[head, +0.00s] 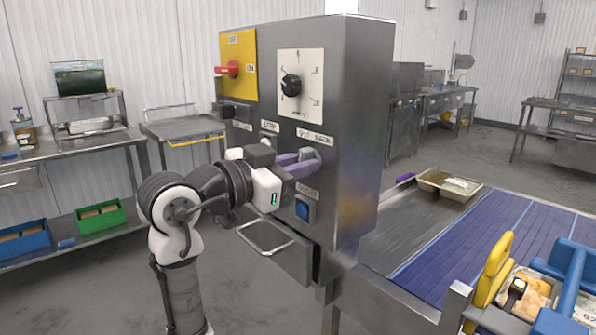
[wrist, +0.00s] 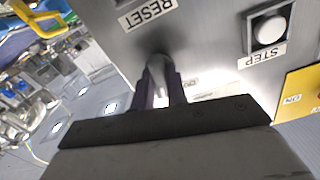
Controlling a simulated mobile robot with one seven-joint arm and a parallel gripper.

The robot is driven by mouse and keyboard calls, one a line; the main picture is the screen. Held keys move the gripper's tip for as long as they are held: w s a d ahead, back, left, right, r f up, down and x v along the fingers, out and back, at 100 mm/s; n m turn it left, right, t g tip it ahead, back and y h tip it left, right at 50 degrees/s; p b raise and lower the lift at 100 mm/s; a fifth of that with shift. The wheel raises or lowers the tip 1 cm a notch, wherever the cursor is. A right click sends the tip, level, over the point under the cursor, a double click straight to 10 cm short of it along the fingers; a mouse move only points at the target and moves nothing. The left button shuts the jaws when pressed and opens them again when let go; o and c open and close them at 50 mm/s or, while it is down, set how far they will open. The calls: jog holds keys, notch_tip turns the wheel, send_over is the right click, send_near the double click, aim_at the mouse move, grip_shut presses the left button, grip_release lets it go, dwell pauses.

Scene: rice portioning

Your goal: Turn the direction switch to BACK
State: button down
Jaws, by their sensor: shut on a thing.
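The direction switch (head: 310,153) is a grey knob on the front of the steel control cabinet (head: 345,130). The label above it (head: 314,135) ends in BACK on the right. My gripper (head: 303,160) is level with the switch, its purple fingers shut on the knob.
A blue button (head: 302,210) is below the switch. A black dial (head: 291,85) and a red switch on a yellow plate (head: 232,69) are above. In the wrist view, a white STEP button (wrist: 270,27) is beside the fingers. A conveyor (head: 480,240) runs at right.

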dwell(0.4)
jog(key=shift+m+b, duration=1.1)
jog(key=shift+m, duration=0.6)
jog(key=shift+m+b, duration=0.35)
jog(key=shift+m, duration=0.25)
jog(key=shift+c, duration=1.8)
grip_release()
jog(key=v, duration=0.8)
